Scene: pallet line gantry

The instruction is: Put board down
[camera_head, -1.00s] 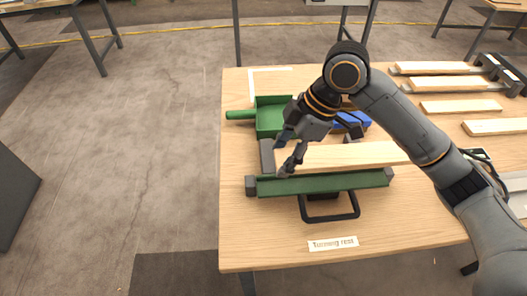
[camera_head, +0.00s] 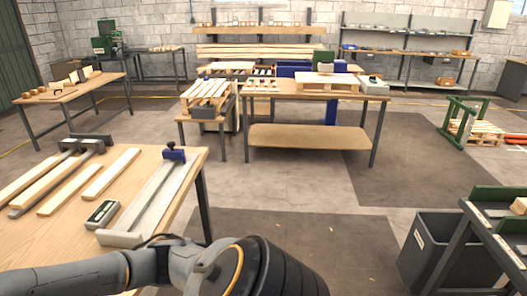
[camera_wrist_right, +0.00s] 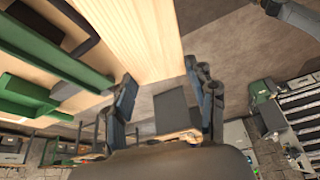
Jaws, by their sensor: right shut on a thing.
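The pale wooden board (camera_wrist_right: 130,38) runs down from the top of the right wrist view, and its near end sits at the fingers of my right gripper (camera_wrist_right: 165,92). The gripper is shut on the board. The green turning rest (camera_wrist_right: 45,50) is left of the board in that view; I cannot tell whether they touch. My left gripper is in neither view.
In the head view, several loose boards (camera_head: 110,172) and a metal channel with a blue clamp (camera_head: 150,200) lie on the wooden table (camera_head: 165,160) at left. A grey bin (camera_head: 450,250) stands at right. The floor between is mostly open.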

